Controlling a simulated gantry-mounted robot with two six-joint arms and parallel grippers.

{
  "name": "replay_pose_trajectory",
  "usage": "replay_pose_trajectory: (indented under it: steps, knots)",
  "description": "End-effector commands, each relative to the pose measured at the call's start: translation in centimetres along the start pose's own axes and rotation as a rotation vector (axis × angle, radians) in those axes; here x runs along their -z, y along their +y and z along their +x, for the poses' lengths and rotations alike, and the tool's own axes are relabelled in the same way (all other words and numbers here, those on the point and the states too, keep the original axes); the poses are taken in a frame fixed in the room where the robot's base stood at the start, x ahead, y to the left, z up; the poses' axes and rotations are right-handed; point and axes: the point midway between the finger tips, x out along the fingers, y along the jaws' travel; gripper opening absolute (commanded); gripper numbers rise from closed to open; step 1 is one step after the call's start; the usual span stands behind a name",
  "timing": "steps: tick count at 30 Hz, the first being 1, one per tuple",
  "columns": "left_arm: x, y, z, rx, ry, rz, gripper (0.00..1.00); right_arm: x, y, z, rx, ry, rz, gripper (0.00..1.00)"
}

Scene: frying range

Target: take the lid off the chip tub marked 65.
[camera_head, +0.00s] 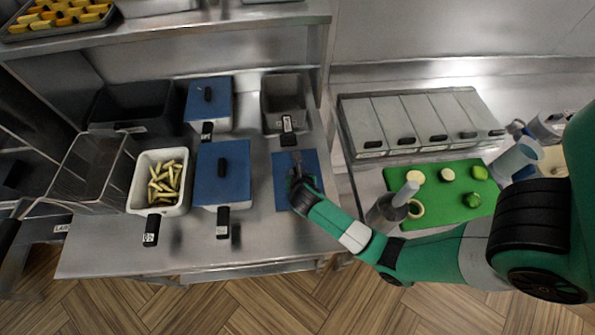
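My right gripper (298,172) is over a blue lid (311,163) at the right side of the steel counter. The lid looks flat, at or just above the counter; I cannot tell whether it touches. The gripper hides the lid's middle, so its grip cannot be seen. Behind it stands an uncovered grey tub (284,92) with a tag on its front. Two other tubs have blue lids with black knobs: a front one (222,170) and a back one (208,100). An open white tub (158,181) holds chips. The tag numbers are too small to read. My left gripper is not in view.
A black open tub (133,105) and a wire basket (91,170) stand at the left. A shelf (180,33) overhangs the back. At the right are a lidded steel container row (419,122), a green board (446,190) and a metal pot (385,213).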

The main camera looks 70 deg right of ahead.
Motion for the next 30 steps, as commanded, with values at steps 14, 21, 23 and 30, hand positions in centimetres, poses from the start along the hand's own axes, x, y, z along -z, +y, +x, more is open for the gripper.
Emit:
replay_pose_trajectory:
  steps: [14, 21, 23, 30]
  knots:
    - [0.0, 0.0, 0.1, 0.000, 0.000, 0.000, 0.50, 0.0, 0.0, -0.2, 0.000, 0.000, -0.001, 0.59]
    - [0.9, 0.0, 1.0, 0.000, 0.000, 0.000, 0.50, -0.2, 0.1, -4.2, -0.005, -0.001, -0.003, 0.59]
    - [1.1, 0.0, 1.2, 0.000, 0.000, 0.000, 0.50, -0.2, 0.1, -5.7, -0.005, -0.002, -0.003, 0.59]
    - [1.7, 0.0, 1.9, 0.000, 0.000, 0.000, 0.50, -0.1, 0.1, -10.5, -0.004, -0.001, -0.002, 0.59]
